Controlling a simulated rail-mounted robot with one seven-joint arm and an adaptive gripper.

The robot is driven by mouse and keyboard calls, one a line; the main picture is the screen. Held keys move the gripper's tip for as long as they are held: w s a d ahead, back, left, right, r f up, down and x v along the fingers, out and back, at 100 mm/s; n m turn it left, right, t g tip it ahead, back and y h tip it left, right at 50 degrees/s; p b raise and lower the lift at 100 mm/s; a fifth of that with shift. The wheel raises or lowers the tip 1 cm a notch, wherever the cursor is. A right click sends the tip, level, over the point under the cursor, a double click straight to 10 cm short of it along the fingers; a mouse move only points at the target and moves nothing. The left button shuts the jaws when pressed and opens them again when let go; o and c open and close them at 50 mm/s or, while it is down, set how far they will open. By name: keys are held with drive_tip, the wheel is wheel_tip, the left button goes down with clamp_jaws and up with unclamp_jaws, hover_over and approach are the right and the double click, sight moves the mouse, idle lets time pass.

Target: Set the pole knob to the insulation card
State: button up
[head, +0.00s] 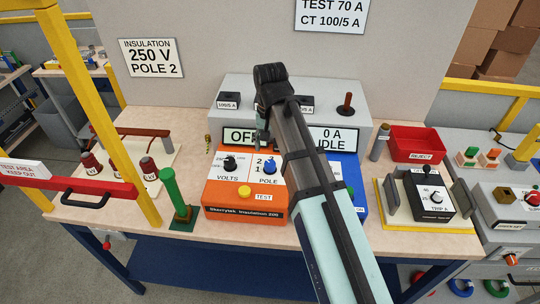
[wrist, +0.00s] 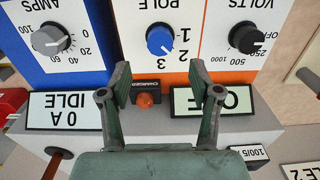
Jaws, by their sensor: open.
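The insulation card (head: 151,57) on the back panel reads 250 V, POLE 2. The orange insulation tester (head: 245,205) stands on the bench. Its blue pole knob (head: 269,167) is right of the black volts knob (head: 230,163). The volts knob (wrist: 247,39) points near 250. My gripper (head: 262,135) hangs behind the pole knob. In the wrist view my gripper (wrist: 159,80) is open and empty, with its fingertips apart from the knob.
A grey box (head: 235,92) with display plates stands behind the tester. A blue unit with an amps knob (wrist: 50,40) adjoins the tester. A small red lamp (wrist: 147,100) lies between my fingers in view. A green post (head: 174,195) stands left of the tester.

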drive_tip(key=shift+r, duration=2.25)
